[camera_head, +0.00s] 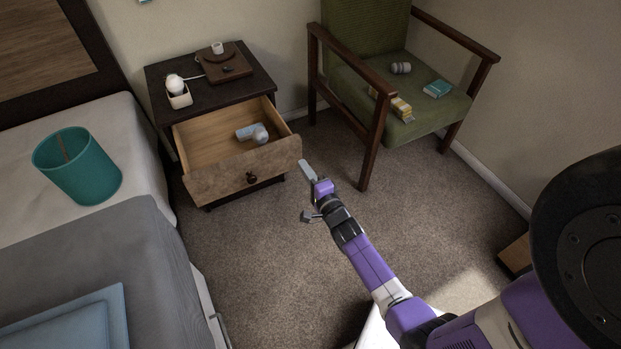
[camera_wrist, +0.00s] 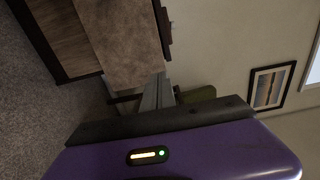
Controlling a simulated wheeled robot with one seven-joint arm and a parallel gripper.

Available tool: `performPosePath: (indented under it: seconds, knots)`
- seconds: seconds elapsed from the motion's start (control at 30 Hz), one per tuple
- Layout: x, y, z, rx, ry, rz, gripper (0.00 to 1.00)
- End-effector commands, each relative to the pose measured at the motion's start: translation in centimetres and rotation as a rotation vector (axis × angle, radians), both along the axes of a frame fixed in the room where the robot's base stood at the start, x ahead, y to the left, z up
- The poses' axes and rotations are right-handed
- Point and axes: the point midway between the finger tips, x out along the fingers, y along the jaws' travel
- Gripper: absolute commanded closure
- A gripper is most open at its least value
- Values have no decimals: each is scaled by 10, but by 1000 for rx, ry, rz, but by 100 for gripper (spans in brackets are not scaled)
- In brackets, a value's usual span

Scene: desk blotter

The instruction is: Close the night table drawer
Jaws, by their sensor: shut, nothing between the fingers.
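The night table (camera_head: 220,88) is dark wood and stands against the wall beside the bed. A pale blue-grey object (camera_head: 253,132) lies inside the drawer. My gripper (camera_head: 307,171) is shut and empty, just right of the drawer front's right end; whether it touches cannot be told. In the wrist view the shut fingers (camera_wrist: 158,92) reach toward the drawer front (camera_wrist: 122,42), which looks tilted there.
A green armchair (camera_head: 388,75) with wooden arms stands right of the night table. The bed (camera_head: 90,165), with a teal bin (camera_head: 80,170) on it, is at left. Carpet (camera_head: 265,250) in front of the drawer is clear. A framed picture (camera_wrist: 271,86) hangs on the wall.

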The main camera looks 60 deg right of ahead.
Motion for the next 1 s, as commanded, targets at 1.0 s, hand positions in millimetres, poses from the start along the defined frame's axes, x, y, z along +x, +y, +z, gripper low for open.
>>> performPosePath:
  seconds: [1.0]
  knots:
    - [65, -44, 0, -1, 1, 0, 100]
